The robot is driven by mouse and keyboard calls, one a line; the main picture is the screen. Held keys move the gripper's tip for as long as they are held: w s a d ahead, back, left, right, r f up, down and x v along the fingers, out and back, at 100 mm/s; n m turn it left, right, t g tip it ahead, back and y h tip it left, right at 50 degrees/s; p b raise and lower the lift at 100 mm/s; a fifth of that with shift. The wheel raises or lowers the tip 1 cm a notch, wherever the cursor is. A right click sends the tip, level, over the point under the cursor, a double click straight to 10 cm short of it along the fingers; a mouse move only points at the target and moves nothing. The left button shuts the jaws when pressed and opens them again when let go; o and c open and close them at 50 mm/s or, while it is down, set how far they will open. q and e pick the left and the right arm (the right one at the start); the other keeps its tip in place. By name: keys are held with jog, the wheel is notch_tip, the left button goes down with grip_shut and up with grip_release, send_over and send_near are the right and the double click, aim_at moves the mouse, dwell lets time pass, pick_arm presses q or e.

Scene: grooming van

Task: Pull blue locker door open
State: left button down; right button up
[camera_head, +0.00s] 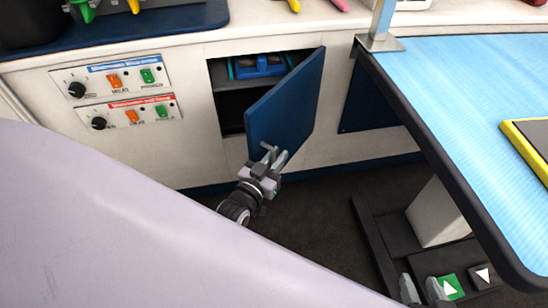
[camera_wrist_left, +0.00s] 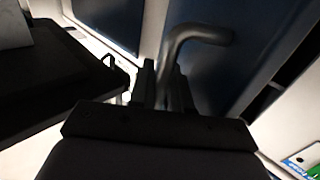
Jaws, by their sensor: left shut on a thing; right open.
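The blue locker door (camera_head: 290,100) stands partly open, swung out from its right edge. To its left the dark locker opening (camera_head: 228,110) shows, with a blue item (camera_head: 258,66) on the upper shelf. My left gripper (camera_head: 273,156) is at the lower left edge of the door, shut on its handle. In the left wrist view the bent metal handle (camera_wrist_left: 190,42) rises from between the fingers of my left gripper (camera_wrist_left: 160,85), with the dark blue door behind. My right gripper (camera_head: 423,290) is at the bottom edge of the head view, its two fingers apart and empty.
Two switch panels (camera_head: 112,75) are on the white cabinet left of the locker. A blue-topped table (camera_head: 450,75) with a dark rim stands at the right, with pedals (camera_head: 483,277) on the floor below. Dark floor (camera_head: 310,215) lies clear before the door.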

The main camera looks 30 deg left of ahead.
pick_arm(q)
jog(key=shift+d, duration=0.25)
pick_arm(e)
jog(key=shift+d, duration=0.2)
pick_arm(q)
jog(key=c, duration=1.4)
grip_release()
jog(key=shift+c, duration=0.2)
jog(key=s+p, duration=0.3)
jog(key=s, duration=0.4)
jog(key=shift+a, duration=0.15)
pick_arm(e)
jog(key=shift+s+d+f+m+g+h, duration=0.2)
jog(key=shift+s+d+f, duration=0.1)
jog(key=shift+d, duration=0.3)
jog(key=shift+s+d+f+m+g+h, duration=0.1)
jog(key=shift+s+d+f+h, duration=0.15)
jog(key=shift+d, duration=0.3)
